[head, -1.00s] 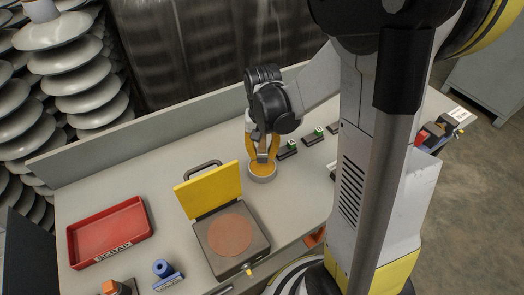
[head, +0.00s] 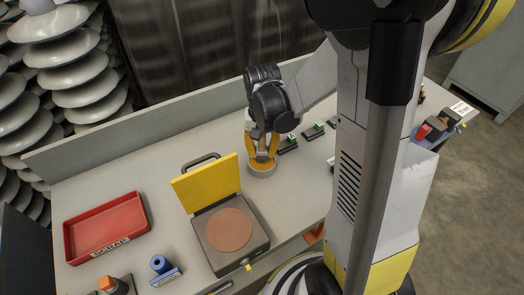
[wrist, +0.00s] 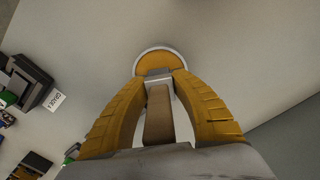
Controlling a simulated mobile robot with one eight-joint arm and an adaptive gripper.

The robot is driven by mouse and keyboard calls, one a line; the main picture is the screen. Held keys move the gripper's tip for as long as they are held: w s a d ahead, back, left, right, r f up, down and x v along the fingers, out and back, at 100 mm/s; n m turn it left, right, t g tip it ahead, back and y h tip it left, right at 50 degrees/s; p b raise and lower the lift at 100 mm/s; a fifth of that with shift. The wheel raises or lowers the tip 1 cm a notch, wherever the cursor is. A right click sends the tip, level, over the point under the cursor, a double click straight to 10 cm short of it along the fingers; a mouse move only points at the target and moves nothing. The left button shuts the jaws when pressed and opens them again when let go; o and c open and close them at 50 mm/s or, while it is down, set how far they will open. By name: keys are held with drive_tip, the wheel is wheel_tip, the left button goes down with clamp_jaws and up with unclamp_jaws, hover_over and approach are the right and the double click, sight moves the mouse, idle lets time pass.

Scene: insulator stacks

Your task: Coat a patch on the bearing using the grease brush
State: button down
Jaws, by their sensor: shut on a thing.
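My gripper (head: 262,160) is shut on the grease brush, with its brown handle (wrist: 158,115) between the yellow fingers in the wrist view. The brush's metal ferrule (wrist: 157,76) points down at a round pale tin (head: 262,171) with amber grease (wrist: 160,62) in it. The bristles are hidden, so I cannot tell how deep they sit in the grease. No part is clearly marked as the bearing. A blue round piece with a dark hole (head: 160,264) stands on a labelled block at the bench's front left.
An open case with a yellow lid (head: 208,182) and a brown disc (head: 229,229) stands left of the tin. A red scrap tray (head: 106,227) lies further left. Small dark blocks with green tops (head: 312,131) stand to the right. A low back wall (head: 130,130) edges the bench.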

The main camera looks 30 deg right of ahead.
drive_tip(key=shift+f+b, duration=0.5)
drive_tip(key=shift+f, duration=0.05)
idle(1.3)
drive_tip(key=shift+r, duration=0.15)
drive_tip(key=shift+r+p, duration=2.7)
drive_tip(key=shift+r, duration=0.7)
